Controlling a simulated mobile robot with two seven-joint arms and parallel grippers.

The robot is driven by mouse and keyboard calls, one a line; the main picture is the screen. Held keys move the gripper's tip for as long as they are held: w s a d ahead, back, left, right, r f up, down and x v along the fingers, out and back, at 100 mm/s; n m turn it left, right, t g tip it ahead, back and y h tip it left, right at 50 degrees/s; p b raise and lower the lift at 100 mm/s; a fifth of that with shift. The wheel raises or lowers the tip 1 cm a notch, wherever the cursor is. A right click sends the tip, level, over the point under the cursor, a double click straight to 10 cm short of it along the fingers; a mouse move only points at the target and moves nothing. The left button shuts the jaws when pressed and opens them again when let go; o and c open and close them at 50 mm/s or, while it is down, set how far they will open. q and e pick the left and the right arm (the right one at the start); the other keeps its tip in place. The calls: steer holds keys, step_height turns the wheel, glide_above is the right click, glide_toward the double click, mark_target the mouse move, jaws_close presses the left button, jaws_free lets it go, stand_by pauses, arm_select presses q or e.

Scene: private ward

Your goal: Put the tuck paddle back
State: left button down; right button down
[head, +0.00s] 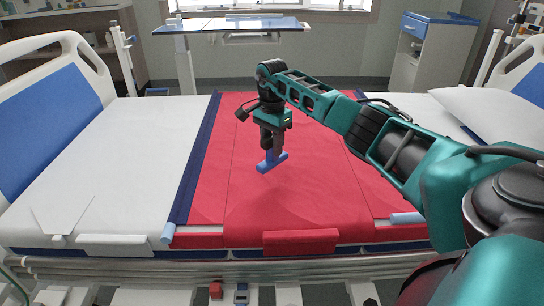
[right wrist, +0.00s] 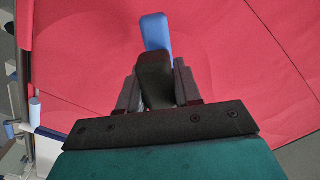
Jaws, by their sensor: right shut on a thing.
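The tuck paddle is a small blue piece (head: 271,162) at the fingertips of my right gripper (head: 270,148). My right gripper is shut on it and points down over the red sheet (head: 300,205) on the middle of the bed. In the right wrist view the paddle's blue end (right wrist: 156,32) sticks out beyond the dark fingers (right wrist: 156,80). The fingers hide the rest of it. It looks to be held above the sheet, but the gap is hard to tell. My left gripper is not in view.
A dark blue strip (head: 200,155) runs along the sheet's left edge. Light blue rolled ends (head: 168,233) and (head: 407,218) lie at the bed's near edge. An overbed table (head: 232,25) stands behind the bed. A blue and white cabinet (head: 425,50) is at the back right. White bedding (head: 120,150) lies left, clear.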

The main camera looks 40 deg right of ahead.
step_height(320, 180, down, 4)
steer(key=shift+r+b, duration=0.1)
steer(key=shift+b, duration=0.35)
steer(key=shift+r, duration=0.1)
steer(key=shift+f, duration=0.2)
steer(key=c, duration=0.8)
jaws_free()
